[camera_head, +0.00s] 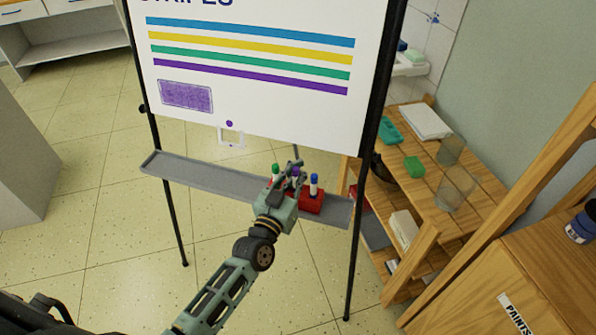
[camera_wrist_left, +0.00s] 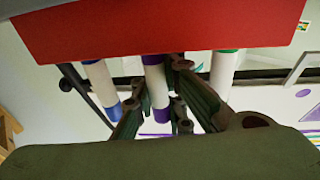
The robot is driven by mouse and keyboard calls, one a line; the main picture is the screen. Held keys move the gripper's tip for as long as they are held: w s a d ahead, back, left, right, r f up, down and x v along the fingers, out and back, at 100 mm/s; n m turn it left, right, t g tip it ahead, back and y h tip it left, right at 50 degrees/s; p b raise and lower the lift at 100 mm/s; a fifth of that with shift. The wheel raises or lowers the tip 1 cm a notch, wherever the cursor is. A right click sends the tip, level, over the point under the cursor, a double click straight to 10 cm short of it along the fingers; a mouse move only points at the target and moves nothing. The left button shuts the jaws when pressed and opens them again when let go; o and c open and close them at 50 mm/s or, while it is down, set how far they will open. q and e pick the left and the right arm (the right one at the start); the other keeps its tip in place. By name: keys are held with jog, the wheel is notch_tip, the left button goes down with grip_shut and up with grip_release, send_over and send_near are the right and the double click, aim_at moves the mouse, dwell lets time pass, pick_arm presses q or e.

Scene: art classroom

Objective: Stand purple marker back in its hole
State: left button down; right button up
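The red marker holder (camera_head: 312,203) sits on the grey easel ledge, near its right end. A blue-capped marker (camera_head: 314,187) and a green-capped marker (camera_head: 275,170) stand upright in it. My left gripper (camera_head: 294,174) is at the holder, between these two. In the left wrist view, which is upside down, the purple marker (camera_wrist_left: 155,85) is upright between my left fingertips (camera_wrist_left: 162,82), which look closed against it. Its lower end meets the edge of the red holder (camera_wrist_left: 180,28), much like its neighbours. The hole is hidden, so its depth is unclear. My right gripper is out of view.
The whiteboard (camera_head: 250,95) with coloured stripes rises behind the grey ledge (camera_head: 205,178). A wooden shelf (camera_head: 455,185) with glasses and a green block (camera_head: 413,167) stands to the right. The ledge's left part is bare.

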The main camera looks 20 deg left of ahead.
pick_arm(q)
jog(key=c, duration=1.7)
grip_release()
jog(key=shift+o, duration=0.4)
jog(key=shift+o, duration=0.9)
jog(key=shift+s, duration=0.4)
jog(key=shift+s+a+f+p, duration=0.15)
jog(key=shift+s+p, duration=0.15)
jog(key=shift+s, duration=0.55)
jog(key=shift+s+a+p, duration=0.1)
jog(key=shift+s+p, duration=0.25)
jog(key=shift+s, duration=0.45)
jog(key=shift+s+a+f+p, duration=0.15)
jog(key=shift+s+p, duration=0.15)
jog(key=shift+s, duration=1.15)
